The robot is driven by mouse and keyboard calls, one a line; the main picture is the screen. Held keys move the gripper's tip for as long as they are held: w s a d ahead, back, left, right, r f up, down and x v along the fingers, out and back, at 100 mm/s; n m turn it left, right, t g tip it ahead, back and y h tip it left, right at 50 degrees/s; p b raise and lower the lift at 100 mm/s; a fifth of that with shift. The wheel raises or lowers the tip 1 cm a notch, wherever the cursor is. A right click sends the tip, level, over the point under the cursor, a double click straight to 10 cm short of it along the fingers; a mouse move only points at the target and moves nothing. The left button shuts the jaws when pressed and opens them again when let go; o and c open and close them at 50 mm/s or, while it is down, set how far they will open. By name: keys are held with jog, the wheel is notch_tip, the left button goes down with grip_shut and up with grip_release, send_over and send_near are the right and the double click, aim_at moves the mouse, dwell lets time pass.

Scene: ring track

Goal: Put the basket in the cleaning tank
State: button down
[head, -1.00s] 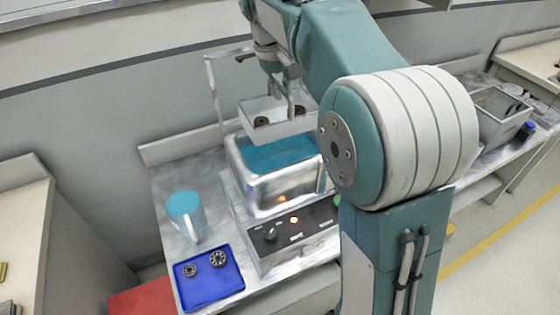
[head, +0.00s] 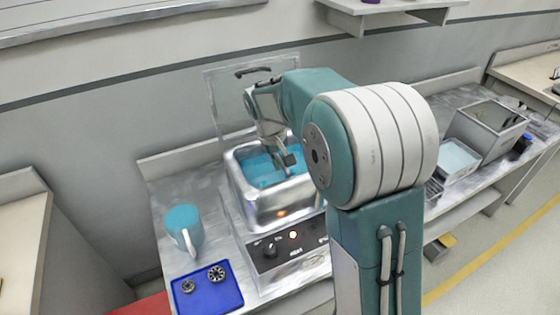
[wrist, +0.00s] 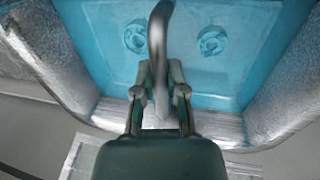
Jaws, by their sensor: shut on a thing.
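The cleaning tank (head: 272,205) is a shiny metal box with blue liquid, on a control unit with a lit knob panel. My gripper (head: 287,163) reaches down into the tank's opening. In the wrist view my gripper (wrist: 160,98) is shut on the curved metal handle of the basket (wrist: 158,45). The basket sits within the tank walls, its floor under the blue liquid. Two round gear-like parts (wrist: 212,40) lie in it, one on each side of the handle. In the head view the basket is mostly hidden by the tank wall and my gripper. I cannot tell whether it touches the bottom.
A blue-topped jug (head: 184,230) and a blue tray (head: 207,288) with two gears stand left of the tank. A raised clear panel (head: 228,100) stands behind the tank.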

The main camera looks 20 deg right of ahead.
jog(key=c, duration=0.7)
grip_release()
jog(key=shift+f, duration=0.1)
notch_tip(320, 180, up, 11)
jog(key=a, duration=0.2)
jog(key=s+r+t, duration=0.1)
jog(key=s+r, duration=0.2)
jog(key=s, duration=0.3)
jog(key=s+f+t, duration=0.1)
jog(key=s, duration=0.6)
jog(key=s+d+f+m+t+y, duration=0.1)
jog(key=s, duration=0.6)
jog(key=s+d+f+m+t+y, duration=0.1)
jog(key=s+f+t, duration=0.1)
jog(key=s, duration=0.5)
jog(key=shift+r, duration=0.1)
